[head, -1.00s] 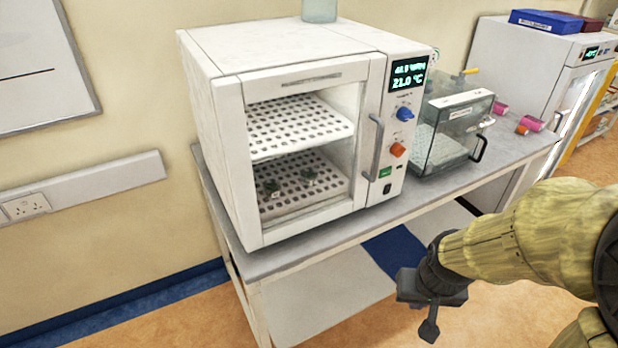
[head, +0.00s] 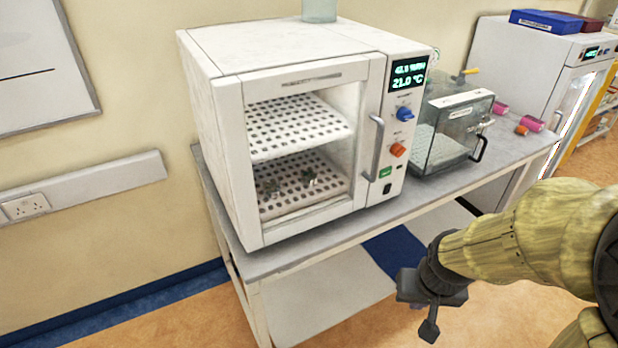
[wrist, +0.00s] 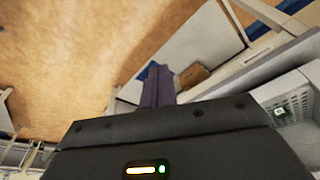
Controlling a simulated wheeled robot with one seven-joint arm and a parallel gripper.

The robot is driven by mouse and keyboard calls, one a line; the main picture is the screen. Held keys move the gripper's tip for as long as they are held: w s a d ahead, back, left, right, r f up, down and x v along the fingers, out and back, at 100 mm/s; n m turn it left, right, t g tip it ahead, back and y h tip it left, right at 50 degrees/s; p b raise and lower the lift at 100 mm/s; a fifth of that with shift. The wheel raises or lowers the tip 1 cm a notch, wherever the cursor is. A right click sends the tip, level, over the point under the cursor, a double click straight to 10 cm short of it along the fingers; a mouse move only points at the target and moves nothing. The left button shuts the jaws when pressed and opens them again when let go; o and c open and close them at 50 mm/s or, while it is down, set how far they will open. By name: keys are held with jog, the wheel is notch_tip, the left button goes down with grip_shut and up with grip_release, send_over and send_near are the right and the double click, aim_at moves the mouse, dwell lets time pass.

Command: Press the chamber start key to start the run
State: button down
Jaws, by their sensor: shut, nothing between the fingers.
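The white chamber (head: 300,130) stands on the bench with its glass door shut. Two small dark items sit on its lower perforated shelf. The control panel on its right has a lit display (head: 408,77) reading 21.0 °C, a blue knob (head: 404,113) and an orange knob (head: 398,149). Below them are a green key (head: 386,172) and a black switch (head: 387,189). My gripper (head: 430,330) is shut and empty, low in front of the bench and apart from the panel.
A clear box with a handle (head: 450,135) stands right of the chamber, near pink items (head: 532,123) on the bench (head: 300,248). A white cabinet (head: 530,65) stands at the far right. The floor before the bench is clear.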

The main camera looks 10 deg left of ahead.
aim_at(386, 172)
jog(key=w+d+n+t+h+b, duration=0.1)
jog(key=w+n+t, duration=0.3)
jog(key=w+t, duration=0.4)
jog(key=w+d+f+n+t+h+b, duration=0.1)
jog(key=w+n+t, duration=0.3)
jog(key=w, duration=1.8)
jog(key=shift+w+d+f+t+h, duration=0.3)
jog(key=shift+t+h, duration=0.3)
jog(key=shift+t, duration=1.4)
jog(key=shift+w, duration=0.15)
jog(key=w+a+p, duration=0.1)
jog(key=w+a, duration=0.4)
jog(key=w, duration=0.2)
